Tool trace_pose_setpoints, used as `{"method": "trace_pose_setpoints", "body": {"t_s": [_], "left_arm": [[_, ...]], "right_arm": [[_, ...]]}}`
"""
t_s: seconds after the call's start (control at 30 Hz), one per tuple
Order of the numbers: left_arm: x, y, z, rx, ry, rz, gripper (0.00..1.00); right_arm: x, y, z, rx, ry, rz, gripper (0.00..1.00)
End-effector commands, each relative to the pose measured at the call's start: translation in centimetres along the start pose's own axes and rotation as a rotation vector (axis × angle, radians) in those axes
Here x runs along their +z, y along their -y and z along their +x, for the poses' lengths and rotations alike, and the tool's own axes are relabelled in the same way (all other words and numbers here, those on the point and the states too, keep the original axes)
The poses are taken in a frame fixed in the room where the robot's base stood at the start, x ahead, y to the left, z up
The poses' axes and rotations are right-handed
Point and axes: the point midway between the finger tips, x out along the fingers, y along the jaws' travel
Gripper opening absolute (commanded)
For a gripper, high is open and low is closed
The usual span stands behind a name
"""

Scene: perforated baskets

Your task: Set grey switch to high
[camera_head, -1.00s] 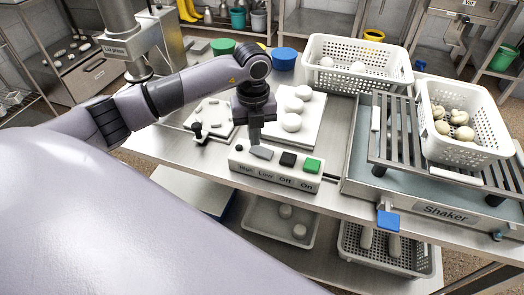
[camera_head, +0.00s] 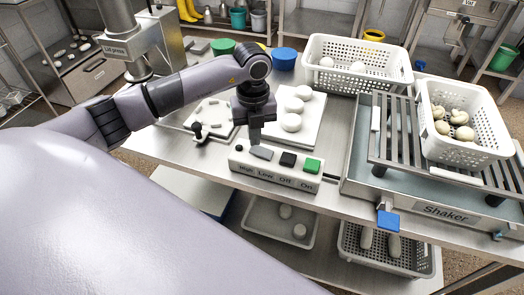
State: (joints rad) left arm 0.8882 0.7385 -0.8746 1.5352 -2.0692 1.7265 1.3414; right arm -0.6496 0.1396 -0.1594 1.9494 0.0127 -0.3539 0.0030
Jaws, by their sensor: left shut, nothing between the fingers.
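A white switch box (camera_head: 233,166) lies near the table's front edge, with labels reading High, Low, Off and On on its front. The grey switch (camera_head: 263,153) is on its top, above the High and Low labels. I cannot tell which way it is tipped. A black switch (camera_head: 288,159) and a green switch (camera_head: 312,166) are to its right. My left gripper (camera_head: 256,139) is shut and points down at the grey switch's left part, just behind or above it. Whether it touches is unclear. My right gripper is not in view.
A white board (camera_head: 306,128) with round white pieces is behind the box, and another board (camera_head: 190,122) is to the left. The shaker (camera_head: 440,212) with a slatted rack and a white perforated basket (camera_head: 470,150) stands right. Another basket (camera_head: 385,85) is at the back.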

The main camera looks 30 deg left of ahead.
Motion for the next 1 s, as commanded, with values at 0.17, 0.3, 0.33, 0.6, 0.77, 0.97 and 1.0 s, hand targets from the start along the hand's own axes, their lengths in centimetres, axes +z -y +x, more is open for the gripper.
{"method": "trace_pose_setpoints", "body": {"t_s": [0.17, 0.3, 0.33, 0.6, 0.77, 0.97, 1.0], "left_arm": [[0.0, 0.0, 0.0, 0.0, 0.0, 0.0, 0.0], [0.0, 0.0, 0.0, 0.0, 0.0, 0.0, 0.0], [0.0, 0.0, 0.0, 0.0, 0.0, 0.0, 0.0], [0.0, 0.0, 0.4, 0.0, 0.0, 0.0, 0.0], [0.0, 0.0, 0.6, 0.0, 0.0, 0.0, 0.0], [0.0, 0.0, 0.9, 0.001, 0.0, 0.0, 0.0], [0.0, 0.0, 1.0, 0.001, 0.0, 0.0, 0.0]], "right_arm": [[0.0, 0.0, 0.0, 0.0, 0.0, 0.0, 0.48], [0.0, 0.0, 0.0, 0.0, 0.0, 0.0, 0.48], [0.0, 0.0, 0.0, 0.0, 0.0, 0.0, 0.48], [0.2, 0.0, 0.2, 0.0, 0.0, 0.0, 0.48], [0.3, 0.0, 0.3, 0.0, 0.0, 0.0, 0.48], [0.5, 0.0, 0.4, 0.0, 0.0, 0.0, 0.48], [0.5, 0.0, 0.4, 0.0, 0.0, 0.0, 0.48]]}}
